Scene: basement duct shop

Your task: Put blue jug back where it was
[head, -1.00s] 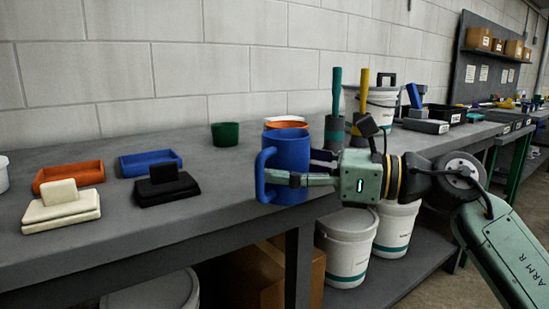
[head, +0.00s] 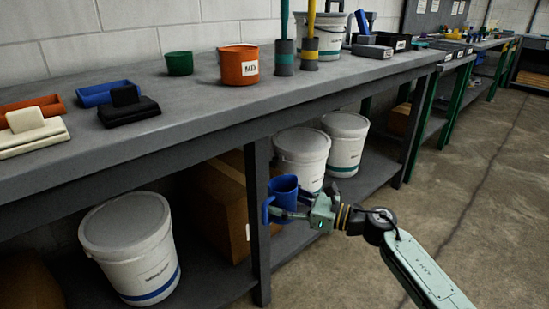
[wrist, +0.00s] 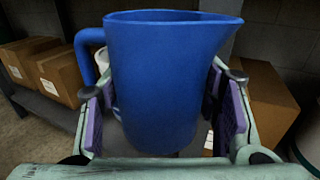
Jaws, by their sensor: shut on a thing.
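The blue jug (head: 284,197) is upright in my gripper (head: 296,213), in front of the bench's lower shelf and below the bench top in the head view. In the wrist view the blue jug (wrist: 155,80) fills the middle, its handle to the left and its spout to the right. My gripper's purple-padded fingers (wrist: 160,118) stand on both sides of it. The jug's base is partly hidden by the gripper.
The lower shelf (head: 215,283) bears white lidded buckets (head: 130,245) and a cardboard box (head: 220,205). A bench leg (head: 257,225) stands close left of the jug. The bench top (head: 200,110) holds an orange bucket (head: 239,66) and a green cup (head: 179,64). Open floor lies right.

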